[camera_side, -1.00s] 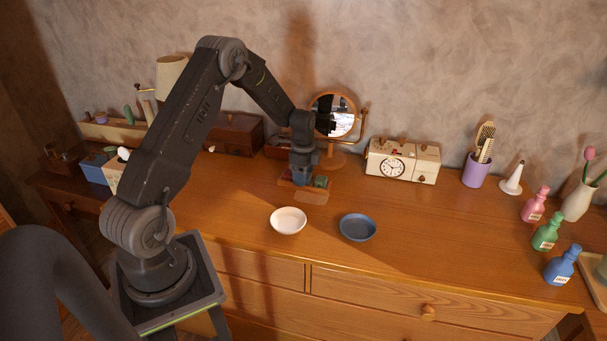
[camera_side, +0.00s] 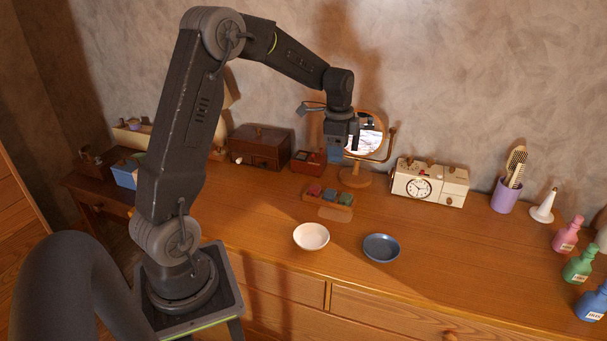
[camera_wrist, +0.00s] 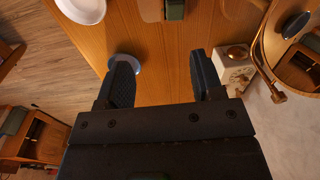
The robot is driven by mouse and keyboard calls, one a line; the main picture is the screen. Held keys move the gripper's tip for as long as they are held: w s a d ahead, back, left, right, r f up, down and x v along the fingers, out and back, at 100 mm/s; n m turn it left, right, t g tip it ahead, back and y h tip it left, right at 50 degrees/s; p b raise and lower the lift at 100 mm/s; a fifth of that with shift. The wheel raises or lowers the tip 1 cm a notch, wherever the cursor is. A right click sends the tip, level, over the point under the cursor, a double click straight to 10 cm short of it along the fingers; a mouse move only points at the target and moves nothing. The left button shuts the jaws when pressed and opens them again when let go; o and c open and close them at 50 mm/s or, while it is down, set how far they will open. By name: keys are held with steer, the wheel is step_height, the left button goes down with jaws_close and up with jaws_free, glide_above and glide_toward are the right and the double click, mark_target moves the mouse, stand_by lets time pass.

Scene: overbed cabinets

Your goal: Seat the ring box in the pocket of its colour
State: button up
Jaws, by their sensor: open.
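A small wooden tray (camera_side: 320,206) stands on the dresser top in front of the round mirror. It holds a red piece (camera_side: 314,190), a blue piece (camera_side: 329,194) and a green piece (camera_side: 346,199) side by side. I cannot tell which is the ring box and which are pocket linings. My gripper (camera_side: 340,156) is above and behind the tray, clear of it. In the wrist view my gripper (camera_wrist: 163,72) is open, with nothing between its fingers. A green piece (camera_wrist: 174,9) and part of the tray (camera_wrist: 150,10) show at the top edge there.
A white bowl (camera_side: 311,236) and a blue bowl (camera_side: 381,248) stand in front of the tray. The mirror (camera_side: 366,137) and clock (camera_side: 418,187) stand behind. A red box (camera_side: 309,162) and brown chest (camera_side: 259,146) are at left; bottles (camera_side: 579,264) at right. The centre-right top is clear.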

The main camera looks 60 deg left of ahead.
steer(key=s+d+r+n+t, duration=0.1)
steer(key=s+d+r+n, duration=0.1)
steer(key=s+d+r, duration=0.4)
steer(key=s+d+r+n+t, duration=0.1)
steer(key=s+d+r+n, duration=0.2)
steer(key=d, duration=0.5)
steer(key=s+d+n+t, duration=0.1)
steer(key=s+d, duration=0.3)
steer(key=s, duration=0.2)
steer(key=s+d+r+n+t, duration=0.1)
steer(key=s+d+n, duration=0.1)
steer(key=s+d, duration=0.2)
steer(key=s, duration=0.3)
steer(key=shift+s+t, duration=0.15)
steer(key=shift+t, duration=0.25)
